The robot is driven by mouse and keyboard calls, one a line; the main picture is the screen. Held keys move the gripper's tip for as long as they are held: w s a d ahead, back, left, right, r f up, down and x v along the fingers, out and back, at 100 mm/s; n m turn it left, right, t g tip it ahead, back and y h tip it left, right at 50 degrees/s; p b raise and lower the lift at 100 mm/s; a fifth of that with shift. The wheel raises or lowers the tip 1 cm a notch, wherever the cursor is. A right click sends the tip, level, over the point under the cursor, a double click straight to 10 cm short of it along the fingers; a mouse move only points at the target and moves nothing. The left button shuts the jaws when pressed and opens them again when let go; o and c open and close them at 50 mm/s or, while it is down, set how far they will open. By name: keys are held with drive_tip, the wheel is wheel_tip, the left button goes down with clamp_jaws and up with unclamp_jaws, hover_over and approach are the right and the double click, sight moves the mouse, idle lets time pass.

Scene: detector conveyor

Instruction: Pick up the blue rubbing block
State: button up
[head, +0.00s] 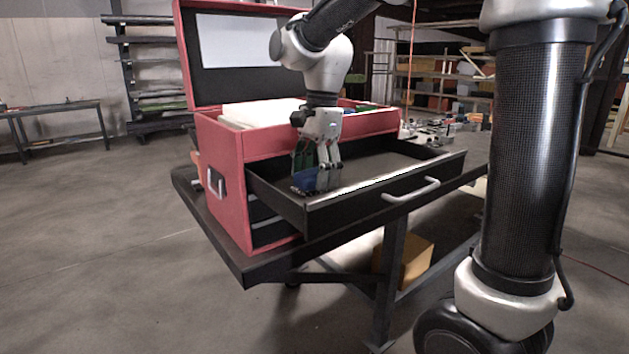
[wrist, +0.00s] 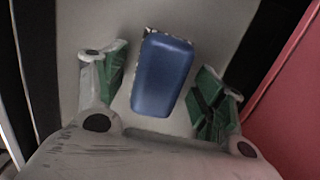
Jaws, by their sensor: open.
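The blue rubbing block (wrist: 161,75) lies on the grey floor of the open drawer, slightly tilted in the wrist view. It also shows in the head view (head: 304,182) near the drawer's left end, partly hidden by my gripper. My gripper (wrist: 160,95) is open, with one green-padded finger on each side of the block and a visible gap to both. In the head view my gripper (head: 318,165) points down into the drawer, over the block. I cannot tell how far the fingertips are above the drawer floor.
The black drawer (head: 345,198) is pulled out of a red tool chest (head: 228,160) with its lid up. The chest stands on a dark workbench (head: 262,268). The drawer's right part is empty. The chest's red wall (wrist: 290,95) is close on the right in the wrist view.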

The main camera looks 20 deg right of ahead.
sight(314, 170)
drive_tip(key=shift+f, duration=0.15)
drive_tip(key=c, duration=1.1)
drive_tip(key=shift+o, duration=0.2)
wheel_tip(314, 170, up, 11)
drive_tip(key=shift+f, duration=0.2)
drive_tip(key=shift+o, duration=1.1)
drive_tip(key=shift+c, duration=0.2)
